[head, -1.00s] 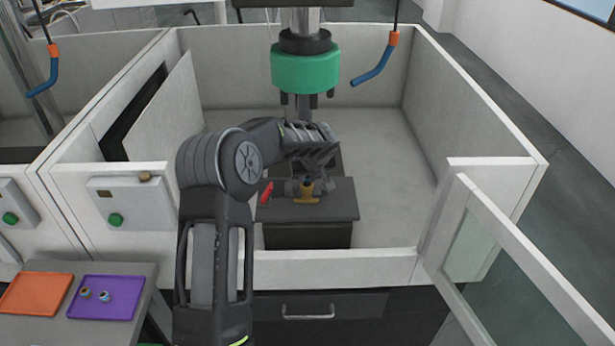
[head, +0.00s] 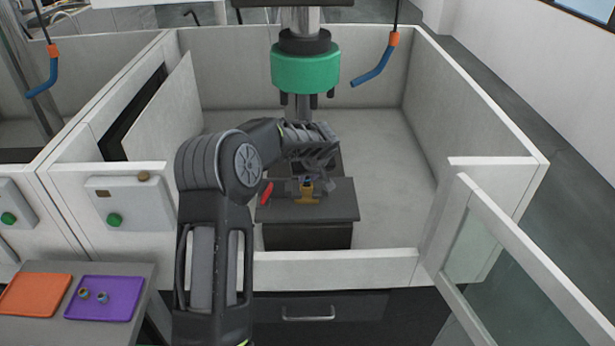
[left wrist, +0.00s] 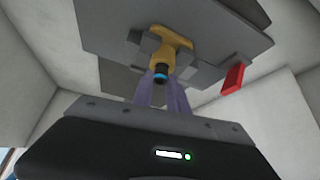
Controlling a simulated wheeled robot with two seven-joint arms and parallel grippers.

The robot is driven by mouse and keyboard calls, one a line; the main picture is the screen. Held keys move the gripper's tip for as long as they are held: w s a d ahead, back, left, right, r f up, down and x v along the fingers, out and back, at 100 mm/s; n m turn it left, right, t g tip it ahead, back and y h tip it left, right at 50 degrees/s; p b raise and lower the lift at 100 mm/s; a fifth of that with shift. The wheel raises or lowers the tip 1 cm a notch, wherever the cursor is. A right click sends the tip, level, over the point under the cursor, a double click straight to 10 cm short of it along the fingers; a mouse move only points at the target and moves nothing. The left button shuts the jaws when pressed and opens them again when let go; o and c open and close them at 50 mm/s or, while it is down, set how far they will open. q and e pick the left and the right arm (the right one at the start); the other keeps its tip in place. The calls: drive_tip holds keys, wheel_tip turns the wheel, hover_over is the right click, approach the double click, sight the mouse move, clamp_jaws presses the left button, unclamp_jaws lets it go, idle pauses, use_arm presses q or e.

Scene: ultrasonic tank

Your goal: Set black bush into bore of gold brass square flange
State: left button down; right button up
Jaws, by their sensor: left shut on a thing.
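The gold brass square flange (head: 307,198) sits on the dark block inside the enclosure. It also shows in the left wrist view (left wrist: 172,44), held at a grey fixture. The black bush (left wrist: 161,73), with a blue band, is between the fingers of my left gripper (left wrist: 162,88), right at the flange. Whether it is inside the bore or just in front of it, I cannot tell. In the head view my left gripper (head: 308,170) is over the fixture and partly hides the bush and flange. My right gripper is not in view.
A red handle (head: 266,190) lies left of the flange on the dark block (head: 335,208). A green-collared spindle (head: 305,70) hangs behind. Pale walls surround the block. A purple tray (head: 105,310) with small rings and an orange tray (head: 35,295) are at lower left.

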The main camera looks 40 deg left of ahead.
use_arm(q)
drive_tip(key=shift+f+b, duration=0.4)
drive_tip(key=shift+b, duration=1.25)
idle(1.3)
drive_tip(key=c, duration=1.2)
unclamp_jaws()
drive_tip(key=shift+c, duration=0.2)
drive_tip(key=shift+o, duration=0.2)
drive_tip(key=o, duration=0.5)
drive_tip(key=shift+c, duration=0.2)
drive_tip(key=shift+r, duration=0.1)
drive_tip(key=shift+r+p, duration=1.4)
drive_tip(key=shift+r, duration=2)
